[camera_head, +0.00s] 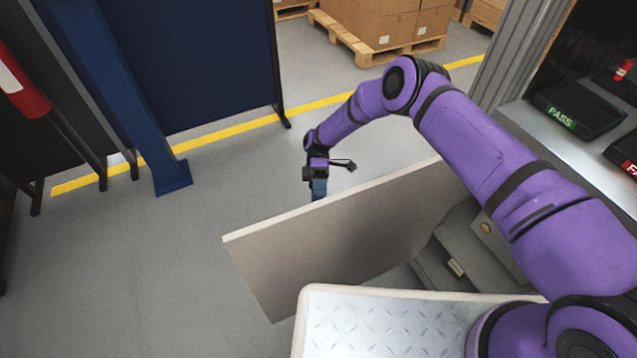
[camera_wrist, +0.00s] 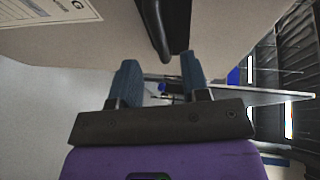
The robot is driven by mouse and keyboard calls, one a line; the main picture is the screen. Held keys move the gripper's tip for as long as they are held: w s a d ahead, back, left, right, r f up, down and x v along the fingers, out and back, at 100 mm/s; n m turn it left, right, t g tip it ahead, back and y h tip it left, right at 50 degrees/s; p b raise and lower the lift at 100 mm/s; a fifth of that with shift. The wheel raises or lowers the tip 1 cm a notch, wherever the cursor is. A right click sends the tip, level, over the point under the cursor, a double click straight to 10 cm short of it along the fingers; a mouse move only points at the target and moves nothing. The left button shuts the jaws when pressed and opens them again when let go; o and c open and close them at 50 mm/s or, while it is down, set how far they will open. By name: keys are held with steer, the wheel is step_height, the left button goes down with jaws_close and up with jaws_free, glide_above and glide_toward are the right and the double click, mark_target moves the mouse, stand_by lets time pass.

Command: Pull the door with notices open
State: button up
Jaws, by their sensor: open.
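The door (camera_head: 330,240) is a flat beige panel that stands swung out from the cabinet, its plain face towards the head camera. In the wrist view the door's other face (camera_wrist: 105,45) carries a white printed notice (camera_wrist: 45,10) at upper left and a dark bar handle (camera_wrist: 163,22) at top centre. My gripper (camera_head: 319,190) is at the far side of the door, its tips partly hidden by the top edge. In the wrist view my gripper (camera_wrist: 160,75) is open, with the handle's lower end showing between and beyond the blue fingers. No contact is visible.
Grey floor left of the door is clear. A blue post (camera_head: 125,100) and dark partition (camera_head: 200,60) stand at upper left. Pallets with boxes (camera_head: 385,25) are at the back. My tread-plate base is in front.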

steer(key=shift+v, duration=2.2)
steer(key=shift+r, duration=0.1)
steer(key=w+d+r+m+t, duration=0.2)
steer(key=d+r, duration=0.1)
steer(key=r, duration=0.7)
steer(key=w+d+r+m+t+y, duration=0.1)
steer(key=w+d+r+m+t, duration=0.15)
steer(key=r, duration=0.75)
steer(key=w+d+r+m+t, duration=0.1)
steer(key=d+r+t, duration=0.2)
steer(key=r, duration=0.7)
steer(key=s+d+r+m+t, duration=0.3)
steer(key=d+r, duration=0.3)
steer(key=r, duration=0.4)
steer(key=s+d+r+m+t, duration=0.4)
steer(key=s+d+r, duration=0.35)
steer(key=s, duration=0.25)
steer(key=s+d+r+m+t, duration=0.35)
steer(key=s+d+r, duration=0.35)
steer(key=s+d, duration=0.25)
steer(key=s+d+f+m+t, duration=0.1)
steer(key=s+d+m+t, duration=0.2)
steer(key=s, duration=0.7)
steer(key=shift+s+d+m+y, duration=0.15)
steer(key=shift+d+m+y, duration=0.15)
steer(key=shift+d+m, duration=0.3)
